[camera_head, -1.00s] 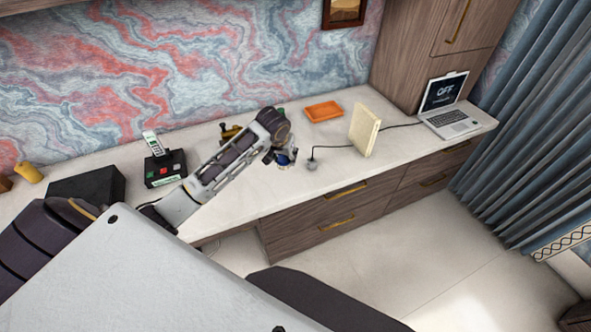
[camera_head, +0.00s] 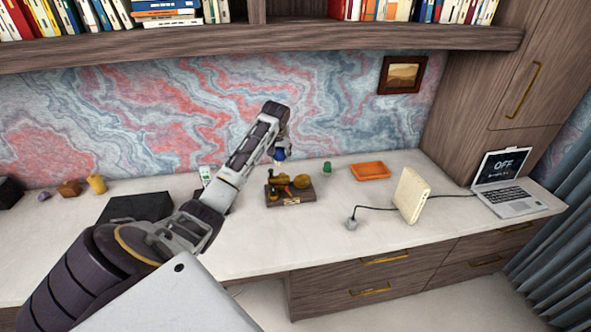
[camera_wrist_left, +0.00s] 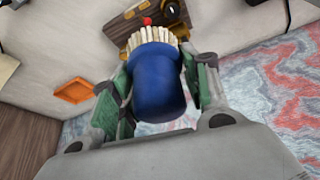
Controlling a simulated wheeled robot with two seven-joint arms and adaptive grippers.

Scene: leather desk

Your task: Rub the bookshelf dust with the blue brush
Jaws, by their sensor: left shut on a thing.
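My left gripper (camera_head: 280,148) is shut on the blue brush (camera_head: 280,155) and holds it above the desk, in front of the marbled wall. In the left wrist view the brush's rounded blue handle (camera_wrist_left: 158,92) sits between the green-padded fingers of the left gripper (camera_wrist_left: 158,88). Its pale bristles (camera_wrist_left: 152,36) point away from the palm. The wooden bookshelf (camera_head: 400,33) runs across the top of the head view, above the gripper. I cannot make out any dust on it. My right gripper is not in view.
Books (camera_head: 415,10) line the shelf. A framed picture (camera_head: 402,75) hangs below it.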

